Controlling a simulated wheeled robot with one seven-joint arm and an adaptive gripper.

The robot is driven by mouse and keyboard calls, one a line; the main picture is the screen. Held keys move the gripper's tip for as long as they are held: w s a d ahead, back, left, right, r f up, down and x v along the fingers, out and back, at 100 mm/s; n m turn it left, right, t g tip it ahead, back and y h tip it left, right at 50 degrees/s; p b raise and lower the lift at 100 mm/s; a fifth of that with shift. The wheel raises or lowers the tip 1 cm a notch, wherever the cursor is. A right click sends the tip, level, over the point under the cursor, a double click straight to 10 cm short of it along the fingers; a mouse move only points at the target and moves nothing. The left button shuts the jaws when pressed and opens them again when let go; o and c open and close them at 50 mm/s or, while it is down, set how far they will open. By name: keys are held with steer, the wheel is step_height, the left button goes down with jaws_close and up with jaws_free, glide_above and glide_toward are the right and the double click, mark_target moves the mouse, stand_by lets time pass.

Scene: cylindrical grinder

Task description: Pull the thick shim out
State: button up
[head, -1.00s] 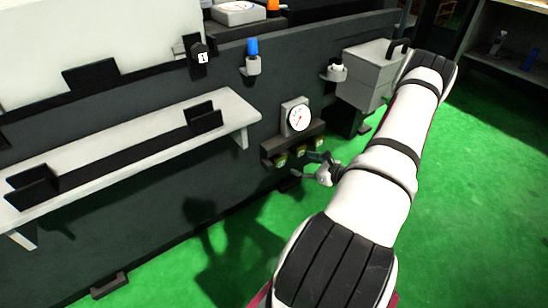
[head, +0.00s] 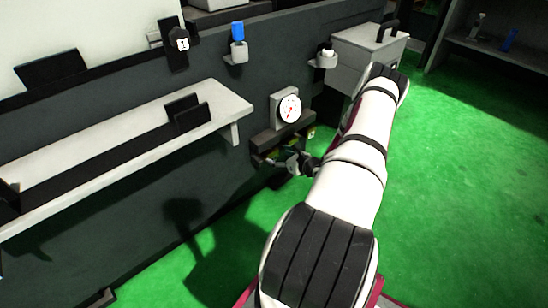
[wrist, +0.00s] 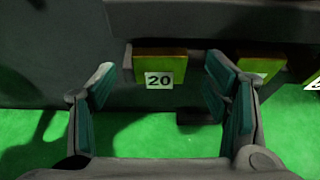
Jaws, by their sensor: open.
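A yellow-brown shim (wrist: 175,62) with a white label reading 20 sits in a dark holder in the wrist view. My gripper (wrist: 160,72) is open, with one teal-padded finger on each side of this shim and a visible gap to each. A second shim (wrist: 258,66) sits to its right, and part of a third shim (wrist: 313,66) shows at the right edge. Their labels are not readable. In the head view my gripper (head: 280,161) is at the front of the dark shim holder (head: 262,142), partly covering the shims.
A dial gauge (head: 289,107) stands on the wall just above the holder. A pale shelf (head: 225,100) runs to the left, and a grey box (head: 365,58) is at the upper right. The green floor below is open.

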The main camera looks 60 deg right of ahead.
mark_target(274, 154)
steer(key=shift+b+x, duration=0.45)
steer(key=shift+x, duration=1.4)
jaws_close()
steer(key=s+p, duration=0.1)
steer(key=s, duration=0.1)
steer(key=s+a, duration=0.1)
steer(key=s, duration=0.2)
steer(key=shift+s+a+p, duration=0.2)
steer(key=shift+p, duration=0.2)
jaws_free()
